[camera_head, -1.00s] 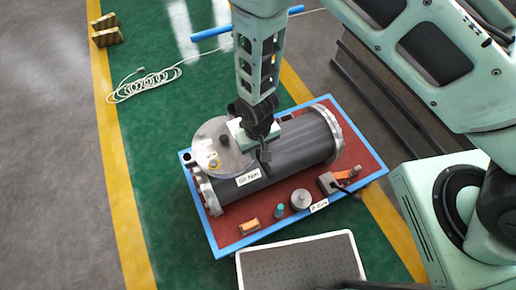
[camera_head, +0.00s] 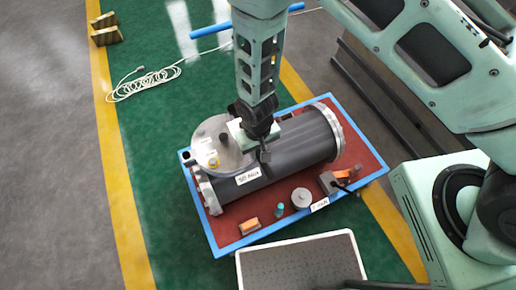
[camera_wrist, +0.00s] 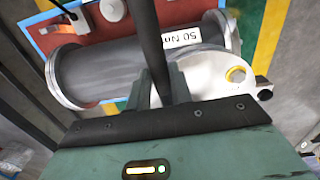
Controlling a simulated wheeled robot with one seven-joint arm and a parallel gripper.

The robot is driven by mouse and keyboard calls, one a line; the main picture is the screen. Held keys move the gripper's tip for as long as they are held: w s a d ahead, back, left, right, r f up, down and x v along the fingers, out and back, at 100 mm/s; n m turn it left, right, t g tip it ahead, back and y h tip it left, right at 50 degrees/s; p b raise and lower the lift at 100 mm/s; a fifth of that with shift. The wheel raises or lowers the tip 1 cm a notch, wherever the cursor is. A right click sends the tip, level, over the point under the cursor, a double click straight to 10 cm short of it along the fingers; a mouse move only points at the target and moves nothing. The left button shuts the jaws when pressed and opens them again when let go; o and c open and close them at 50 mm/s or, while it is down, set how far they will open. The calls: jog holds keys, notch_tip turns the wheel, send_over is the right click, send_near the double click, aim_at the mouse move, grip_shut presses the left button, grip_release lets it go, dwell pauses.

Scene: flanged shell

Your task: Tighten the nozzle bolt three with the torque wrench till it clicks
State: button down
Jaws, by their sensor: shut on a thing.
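The grey flanged shell (camera_head: 292,147) lies on its side on a red board with a blue rim (camera_head: 226,250). A label reading "50 Nm" (camera_wrist: 182,37) is on its side. A round pale plate (camera_head: 206,150) stands at the shell's left part, with a yellow ring (camera_wrist: 236,75) on it. My gripper (camera_head: 262,142) is over the shell beside the plate. In the wrist view my gripper (camera_wrist: 163,88) is shut on a dark bar, the torque wrench (camera_wrist: 150,38). The wrench's working end is hidden, so I cannot tell whether it sits on nozzle bolt three.
On the board's front part are a small orange block (camera_head: 249,225), a teal-topped item (camera_head: 280,210), a grey round weight (camera_head: 301,199) and an orange-and-grey tool (camera_head: 340,181). A grey tray (camera_head: 350,234) lies in front. A white cable coil (camera_head: 145,84) is on the green floor.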

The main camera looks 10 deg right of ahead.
jog(key=shift+f+b, duration=0.45)
jog(key=shift+f, duration=0.25)
jog(key=shift+a, duration=0.15)
jog(key=shift+s+a+f+m+b, duration=0.15)
jog(key=shift+s+a+m, duration=0.1)
jog(key=shift+a+m, duration=1.1)
jog(key=shift+s+a+m+b, duration=0.2)
jog(key=shift+a+m, duration=0.55)
jog(key=shift+a, duration=1.05)
jog(key=shift+w+a+m, duration=0.1)
jog(key=shift+a+m, duration=0.6)
jog(key=shift+a, duration=0.4)
jog(key=shift+d, duration=0.25)
jog(key=shift+d+n, duration=0.5)
jog(key=shift+d, duration=0.1)
